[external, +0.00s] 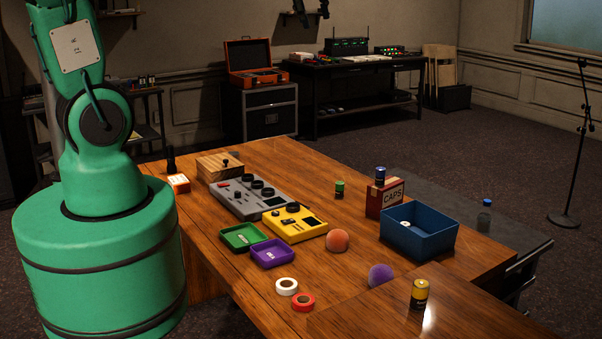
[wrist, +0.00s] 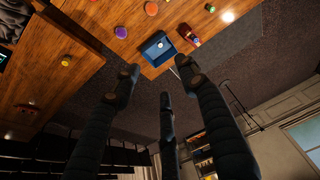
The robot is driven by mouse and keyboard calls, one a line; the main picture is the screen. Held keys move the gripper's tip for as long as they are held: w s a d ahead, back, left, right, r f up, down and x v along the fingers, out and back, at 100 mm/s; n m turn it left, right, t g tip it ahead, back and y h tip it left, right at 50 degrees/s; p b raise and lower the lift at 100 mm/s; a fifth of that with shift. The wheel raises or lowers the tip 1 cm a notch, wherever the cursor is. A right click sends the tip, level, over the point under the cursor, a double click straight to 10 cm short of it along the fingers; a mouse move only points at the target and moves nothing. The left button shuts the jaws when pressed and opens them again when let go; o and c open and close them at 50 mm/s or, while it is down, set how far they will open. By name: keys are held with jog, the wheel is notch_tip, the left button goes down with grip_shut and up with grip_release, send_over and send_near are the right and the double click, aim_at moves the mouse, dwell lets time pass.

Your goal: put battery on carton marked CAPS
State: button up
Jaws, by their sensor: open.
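The red carton marked CAPS (external: 373,201) stands on the wooden desk, left of the blue bin. A blue battery (external: 380,176) stands upright on its top. A yellow battery (external: 419,293) stands upright near the front right. In the wrist view, the carton (wrist: 185,31) is small, beside the bin, and the battery on it is hard to make out. My gripper (wrist: 160,76) is open and empty, its dark fingers spread high above and away from the desk things.
The blue bin (external: 407,243) holds a small white item. An orange ball (external: 338,240), a purple ball (external: 381,275), tape rolls (external: 287,286), green and purple trays (external: 240,236) and mixing consoles (external: 296,224) occupy the desk. A blue-capped bottle-like object (external: 485,215) stands on the dark bench.

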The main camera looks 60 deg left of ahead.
jog(key=s+d+f+t, duration=0.1)
jog(key=s, duration=0.9)
jog(key=s+d+f, duration=0.1)
jog(key=s+d, duration=0.1)
jog(key=s, duration=0.9)
jog(key=shift+s+f+m+t, duration=0.2)
jog(key=shift+f+m+t, duration=0.05)
jog(key=shift+m+t, duration=0.15)
jog(key=shift+f, duration=0.1)
notch_tip(320, 180, down, 17)
jog(key=b, duration=1.7)
jog(key=shift+f+b, duration=0.2)
jog(key=shift+b, duration=0.15)
